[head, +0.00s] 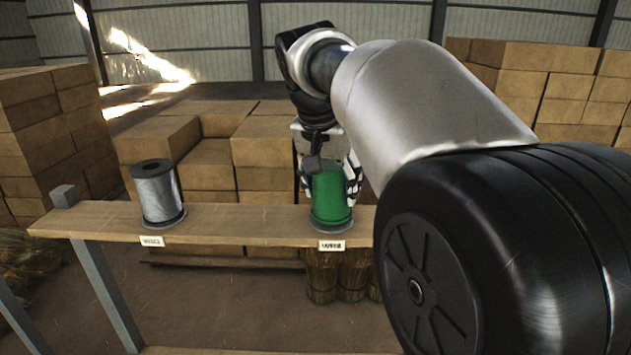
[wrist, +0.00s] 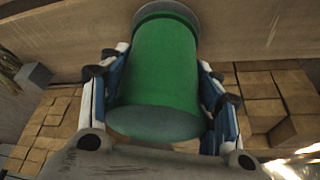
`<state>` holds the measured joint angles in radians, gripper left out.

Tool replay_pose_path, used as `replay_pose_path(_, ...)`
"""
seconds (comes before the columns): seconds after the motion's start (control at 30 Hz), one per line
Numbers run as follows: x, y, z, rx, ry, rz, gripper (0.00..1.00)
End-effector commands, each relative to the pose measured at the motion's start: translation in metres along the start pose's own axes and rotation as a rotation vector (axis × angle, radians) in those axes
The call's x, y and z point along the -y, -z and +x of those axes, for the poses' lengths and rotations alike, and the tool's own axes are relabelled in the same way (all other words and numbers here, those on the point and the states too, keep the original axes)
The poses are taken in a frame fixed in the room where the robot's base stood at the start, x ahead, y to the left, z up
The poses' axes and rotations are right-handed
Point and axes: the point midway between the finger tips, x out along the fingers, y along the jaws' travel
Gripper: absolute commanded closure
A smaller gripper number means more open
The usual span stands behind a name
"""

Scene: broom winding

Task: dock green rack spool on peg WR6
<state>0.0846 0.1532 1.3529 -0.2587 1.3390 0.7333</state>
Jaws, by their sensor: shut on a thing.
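The green spool (head: 329,197) stands upright at the shelf board, above a white label (head: 331,245) whose text is too small to read surely. My gripper (head: 329,180) comes down from above and is shut on the green spool, with a finger on each side. In the wrist view the green spool (wrist: 160,70) fills the space between the fingers (wrist: 160,95), its grey flange near the wooden board. Any peg inside or under the spool is hidden. I cannot tell whether its lower flange rests fully on the board.
A grey spool (head: 158,194) stands on the wooden shelf (head: 240,224) to the left, above its own label (head: 152,241). The board between the two spools is clear. Stacked boxes or bales (head: 205,150) stand behind, and bundles of bristles (head: 337,275) sit below the shelf.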

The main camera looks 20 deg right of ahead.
Motion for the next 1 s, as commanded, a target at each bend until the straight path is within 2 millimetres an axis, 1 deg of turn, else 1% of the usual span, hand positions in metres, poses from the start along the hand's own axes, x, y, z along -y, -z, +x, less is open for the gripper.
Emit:
replay_pose_path(0.37,0.000,0.000,0.001,-0.001,0.001,0.000,0.74)
replay_pose_path(0.9,0.000,-0.004,0.011,-0.001,0.001,0.000,0.74)
replay_pose_path(0.93,0.000,-0.004,0.011,-0.001,0.001,0.000,0.41)
replay_pose_path(1.0,0.000,-0.004,0.010,-0.001,0.001,0.000,0.37)
